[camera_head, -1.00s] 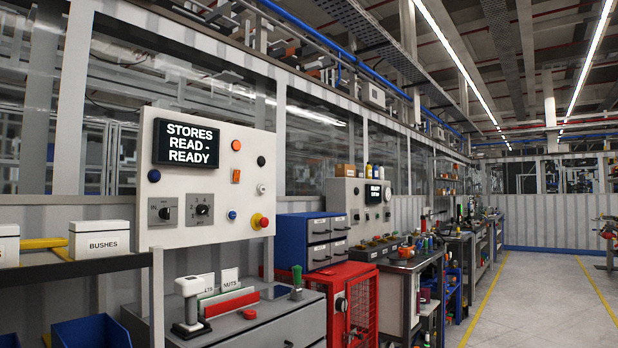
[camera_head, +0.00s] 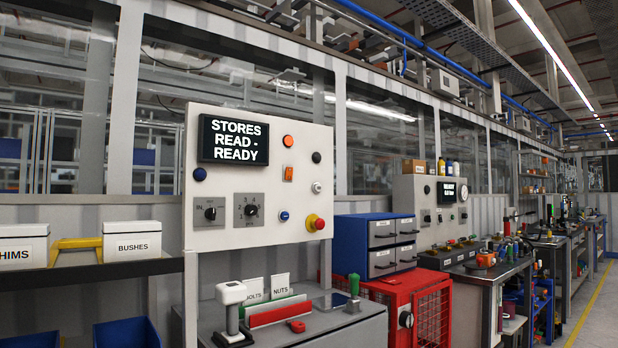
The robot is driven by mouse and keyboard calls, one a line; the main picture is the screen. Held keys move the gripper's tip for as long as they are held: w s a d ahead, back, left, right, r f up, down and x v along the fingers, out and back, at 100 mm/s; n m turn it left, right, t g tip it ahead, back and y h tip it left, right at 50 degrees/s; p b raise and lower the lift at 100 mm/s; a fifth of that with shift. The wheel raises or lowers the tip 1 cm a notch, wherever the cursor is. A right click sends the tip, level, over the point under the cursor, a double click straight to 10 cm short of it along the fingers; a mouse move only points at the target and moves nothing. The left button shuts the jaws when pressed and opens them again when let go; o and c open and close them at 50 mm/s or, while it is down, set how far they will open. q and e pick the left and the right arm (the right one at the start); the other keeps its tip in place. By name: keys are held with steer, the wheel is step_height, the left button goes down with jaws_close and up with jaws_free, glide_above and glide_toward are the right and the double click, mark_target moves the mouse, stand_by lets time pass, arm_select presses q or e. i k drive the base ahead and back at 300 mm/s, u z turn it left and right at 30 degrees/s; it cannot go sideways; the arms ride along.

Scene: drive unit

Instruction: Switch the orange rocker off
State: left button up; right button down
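The orange rocker (camera_head: 288,174) is a small upright rectangular switch on the white control panel (camera_head: 215,262). It sits below a round orange button (camera_head: 288,141) and to the right of the black display (camera_head: 234,140), which reads "STORES READ - READY". It is too small to tell which way the rocker is tipped. Two rotary knobs, a red mushroom button on a yellow base (camera_head: 315,223) and several dark, blue and white round buttons share the panel. Neither of my grippers is in view.
A grey bench (camera_head: 340,329) below the panel holds a white-handled device (camera_head: 231,310) and a red block. A shelf with BUSHES (camera_head: 132,241) and SHIMS boxes is at left. A red cage cabinet (camera_head: 432,312) stands right. Open floor shows at far right.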

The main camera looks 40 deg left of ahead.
mark_target(288, 174)
steer(key=u, duration=0.4)
steer(key=i, duration=1.45)
steer(key=u, duration=1.65)
steer(key=i, duration=0.6)
steer(key=u, duration=0.7)
